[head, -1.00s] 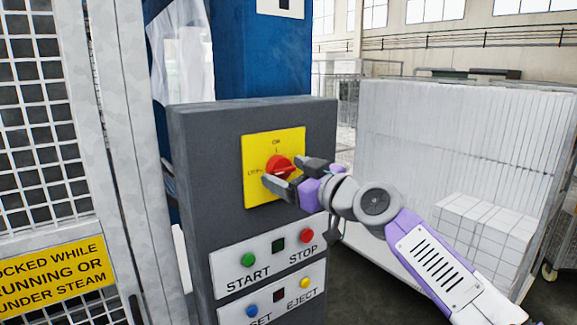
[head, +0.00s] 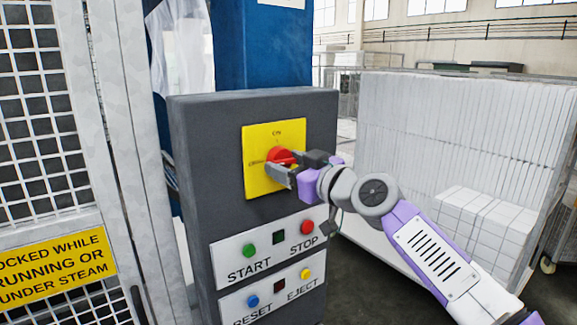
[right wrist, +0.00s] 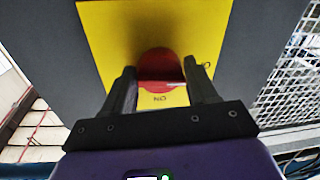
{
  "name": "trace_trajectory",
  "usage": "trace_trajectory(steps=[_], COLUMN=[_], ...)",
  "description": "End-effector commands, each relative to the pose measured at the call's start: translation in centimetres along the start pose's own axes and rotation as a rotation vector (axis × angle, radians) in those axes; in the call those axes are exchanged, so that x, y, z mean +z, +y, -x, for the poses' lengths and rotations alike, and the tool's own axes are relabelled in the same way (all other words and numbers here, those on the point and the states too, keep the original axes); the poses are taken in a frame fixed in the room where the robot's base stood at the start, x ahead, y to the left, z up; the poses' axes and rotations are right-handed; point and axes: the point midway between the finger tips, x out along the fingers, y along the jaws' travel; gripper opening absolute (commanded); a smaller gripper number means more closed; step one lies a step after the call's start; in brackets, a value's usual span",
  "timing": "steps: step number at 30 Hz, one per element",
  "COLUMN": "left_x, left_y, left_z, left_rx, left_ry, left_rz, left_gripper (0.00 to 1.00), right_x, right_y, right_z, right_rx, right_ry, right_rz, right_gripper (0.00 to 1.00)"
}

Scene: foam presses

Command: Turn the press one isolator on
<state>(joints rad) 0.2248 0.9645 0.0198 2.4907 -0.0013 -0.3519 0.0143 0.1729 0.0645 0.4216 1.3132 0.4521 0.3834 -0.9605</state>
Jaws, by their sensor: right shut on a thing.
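The isolator is a red rotary knob (head: 281,156) on a yellow plate (head: 290,135). The plate is marked ON at the top and OFF at the left, and is fixed to a dark grey control box (head: 220,130). My right gripper (head: 292,164) is at the knob, with its fingers closed on the red handle. In the right wrist view the red knob (right wrist: 160,65) shows between the two dark fingertips (right wrist: 160,82), and the lettering is upside down. The fingers partly hide the knob, so its pointing direction is hard to tell. My left gripper is out of view.
Below the isolator are START (head: 250,251), STOP (head: 307,227), RESET (head: 253,301) and EJECT (head: 306,274) buttons. A mesh guard with a yellow warning sign (head: 55,265) stands left. A cart of white foam blocks (head: 440,150) stands right, behind my arm.

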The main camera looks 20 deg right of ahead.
Motion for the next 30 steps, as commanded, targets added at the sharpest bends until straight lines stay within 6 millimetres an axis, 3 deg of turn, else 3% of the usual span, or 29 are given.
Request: trace_trajectory(steps=[16, 30], left_x=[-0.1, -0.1], left_y=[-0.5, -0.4], left_z=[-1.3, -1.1], left_rx=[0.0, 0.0], left_ry=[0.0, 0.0], left_rz=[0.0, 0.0], left_gripper=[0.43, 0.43], right_x=[0.1, -0.1], right_y=[-0.1, -0.3], right_z=[0.0, 0.0], right_rx=[0.012, 0.021], right_ry=[0.043, 0.082], right_rz=[-0.44, -0.886], right_gripper=[0.27, 0.27])
